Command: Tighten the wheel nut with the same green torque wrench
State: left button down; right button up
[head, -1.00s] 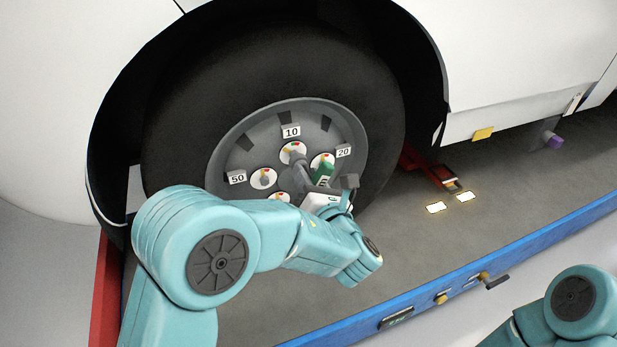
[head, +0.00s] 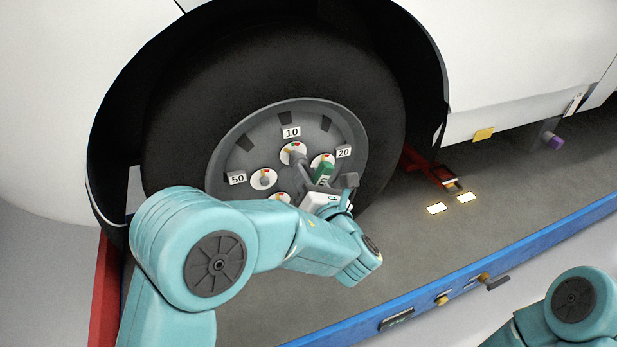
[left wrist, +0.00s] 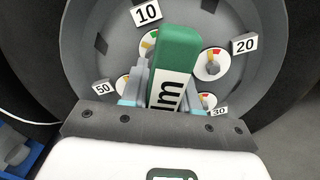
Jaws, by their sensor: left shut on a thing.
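The wheel (head: 170,130) has a grey rim with several nuts on round red, yellow and green dials, tagged 10, 20, 50 and, in the left wrist view, 30 (left wrist: 219,112). My left gripper (head: 322,185) is shut on the green torque wrench (head: 325,172) in front of the rim. In the left wrist view the wrench (left wrist: 177,62) shows a green block with a white "Nm" label between the fingers (left wrist: 160,88). Its grey shaft reaches to the nut at the 10 dial (head: 294,153); whether it is seated is unclear. My right gripper is out of view.
A blue-edged platform (head: 440,283) runs below the vehicle, with small handles and a display on its edge. A red bracket (head: 432,172) stands right of the tyre.

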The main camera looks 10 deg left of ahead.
pick_arm(q)
jog(key=shift+w+a, duration=0.1)
jog(key=shift+w, duration=0.05)
jog(key=shift+w+a, duration=0.35)
jog(key=shift+w, duration=0.15)
jog(key=shift+w+a, duration=0.1)
jog(key=shift+w+a, duration=0.1)
jog(key=shift+w, duration=0.1)
jog(key=shift+r, duration=0.1)
